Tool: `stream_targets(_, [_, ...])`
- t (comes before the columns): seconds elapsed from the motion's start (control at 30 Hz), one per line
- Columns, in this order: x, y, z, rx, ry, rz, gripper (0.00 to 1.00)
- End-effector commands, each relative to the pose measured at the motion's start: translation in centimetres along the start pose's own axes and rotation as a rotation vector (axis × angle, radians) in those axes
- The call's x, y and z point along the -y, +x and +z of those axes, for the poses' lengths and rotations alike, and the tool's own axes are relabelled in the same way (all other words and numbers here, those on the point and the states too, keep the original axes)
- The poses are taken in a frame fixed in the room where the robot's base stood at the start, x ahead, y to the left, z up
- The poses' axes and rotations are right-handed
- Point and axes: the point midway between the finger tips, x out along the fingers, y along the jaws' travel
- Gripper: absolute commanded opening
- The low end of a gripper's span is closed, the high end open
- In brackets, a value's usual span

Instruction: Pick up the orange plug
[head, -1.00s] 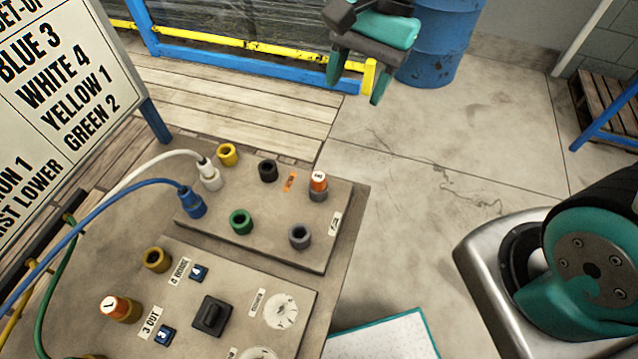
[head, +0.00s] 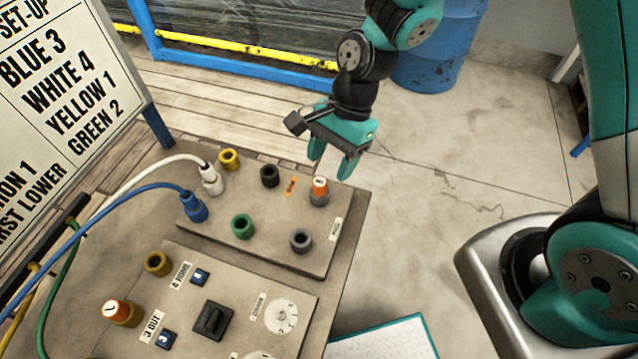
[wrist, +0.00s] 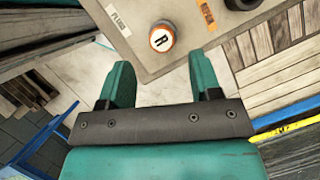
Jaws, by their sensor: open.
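An orange plug (head: 320,186) with a white top stands upright in a grey socket near the right edge of the raised socket panel (head: 270,228). A second orange plug (head: 117,311) with a white top stands in a yellow socket on the lower panel at left. My gripper (head: 332,166) is open and empty, above and just behind the first plug. In the wrist view, my gripper (wrist: 160,70) has its two teal fingers apart, with nothing between them.
A white cable plug (head: 212,180) and a blue cable plug (head: 194,207) sit at the panel's left, their cables running left. Black (head: 270,176), green (head: 242,225) and grey (head: 301,240) sockets stand near the first orange plug. A sign board (head: 65,90) rises at left.

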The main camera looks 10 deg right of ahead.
Motion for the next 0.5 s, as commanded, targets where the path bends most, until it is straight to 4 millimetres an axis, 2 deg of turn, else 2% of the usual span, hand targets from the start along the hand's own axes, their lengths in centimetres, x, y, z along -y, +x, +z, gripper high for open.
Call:
stream_targets(0.3, [0.2, 4.3, 0.4, 0.001, 0.000, 0.004, 0.58])
stream_targets(0.5, [0.3, 5.0, 0.3, 0.000, 0.000, 0.000, 0.58])
